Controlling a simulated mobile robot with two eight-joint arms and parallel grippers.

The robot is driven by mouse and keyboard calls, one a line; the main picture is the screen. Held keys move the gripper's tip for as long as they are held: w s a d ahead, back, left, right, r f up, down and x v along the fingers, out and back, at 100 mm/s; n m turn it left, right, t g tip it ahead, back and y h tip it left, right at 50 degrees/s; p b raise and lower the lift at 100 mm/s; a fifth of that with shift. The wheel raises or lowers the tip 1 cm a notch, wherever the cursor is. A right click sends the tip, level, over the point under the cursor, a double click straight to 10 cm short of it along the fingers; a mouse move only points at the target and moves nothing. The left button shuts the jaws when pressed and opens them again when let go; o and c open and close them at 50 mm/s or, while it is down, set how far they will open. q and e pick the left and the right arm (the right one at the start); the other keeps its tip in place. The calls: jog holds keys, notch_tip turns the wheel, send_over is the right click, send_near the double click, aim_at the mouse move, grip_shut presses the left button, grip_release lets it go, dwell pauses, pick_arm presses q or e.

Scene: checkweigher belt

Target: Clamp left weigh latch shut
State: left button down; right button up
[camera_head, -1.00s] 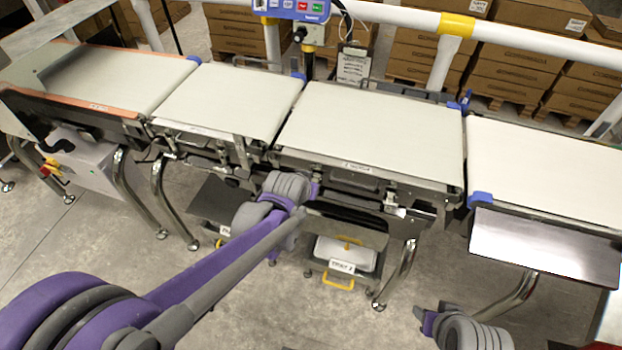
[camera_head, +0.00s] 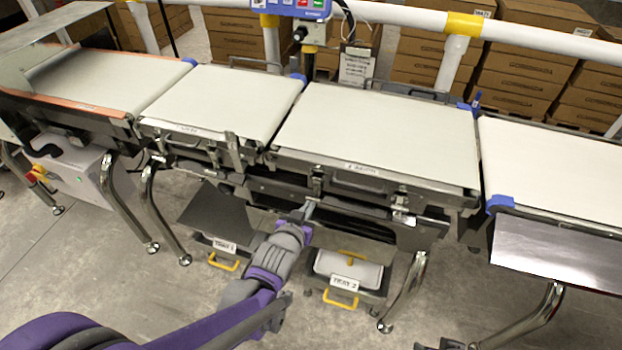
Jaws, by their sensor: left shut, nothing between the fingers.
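The weigh belt (camera_head: 390,125) is the wide pale belt right of centre, with a small label on its front edge. Its left latch (camera_head: 316,180) is a small metal piece on the front frame below the belt's left part; I cannot tell whether its lever is up or down. A similar right latch (camera_head: 400,204) sits farther right. My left gripper (camera_head: 307,208) is shut and empty, its tip just below the left latch; I cannot tell whether they touch. My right gripper (camera_head: 448,345) barely shows at the bottom edge, its fingers too hidden to judge.
A narrower belt (camera_head: 225,100) joins on the left and another belt (camera_head: 560,165) on the right. Two trays with yellow handles, tray 1 (camera_head: 224,246) and tray 2 (camera_head: 345,282), stand below. A white rail (camera_head: 400,14) and stacked boxes are behind. Floor in front is clear.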

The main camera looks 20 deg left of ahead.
pick_arm(q)
jog(key=shift+w+f+b, duration=0.35)
jog(key=shift+f+b, duration=0.05)
jog(key=shift+f, duration=0.3)
pick_arm(e)
jog(key=shift+f, duration=0.55)
